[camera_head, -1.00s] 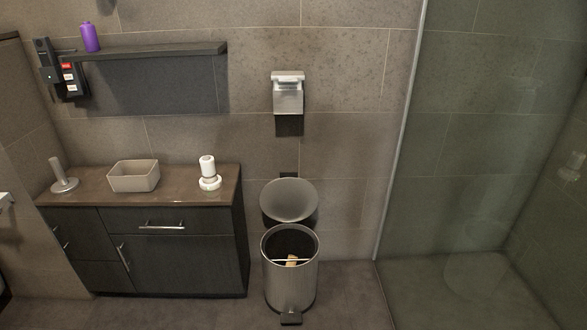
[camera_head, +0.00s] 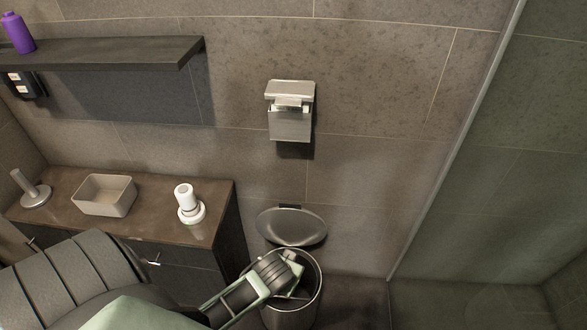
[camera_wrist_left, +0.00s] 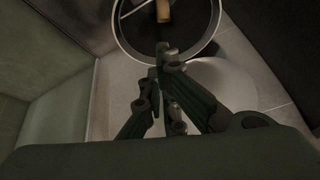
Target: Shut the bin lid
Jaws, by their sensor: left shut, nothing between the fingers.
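The metal bin (camera_head: 294,317) stands on the floor by the wall, its round mouth uncovered. Its lid (camera_head: 291,229) is raised behind the mouth, close to the wall. My left gripper (camera_head: 292,277) is in front of or above the bin's mouth and hides part of it; I cannot tell its height. In the left wrist view, my left gripper (camera_wrist_left: 166,58) has its fingers together and empty, near the bin's rim (camera_wrist_left: 130,50). A tan object (camera_wrist_left: 163,10) is inside the bin. My right gripper is not in view.
A dark vanity (camera_head: 225,245) stands left of the bin, with a beige box (camera_head: 104,195) and a white item (camera_head: 188,205) on top. A paper holder (camera_head: 290,112) is on the wall above the lid. A glass shower panel (camera_head: 490,180) is at right.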

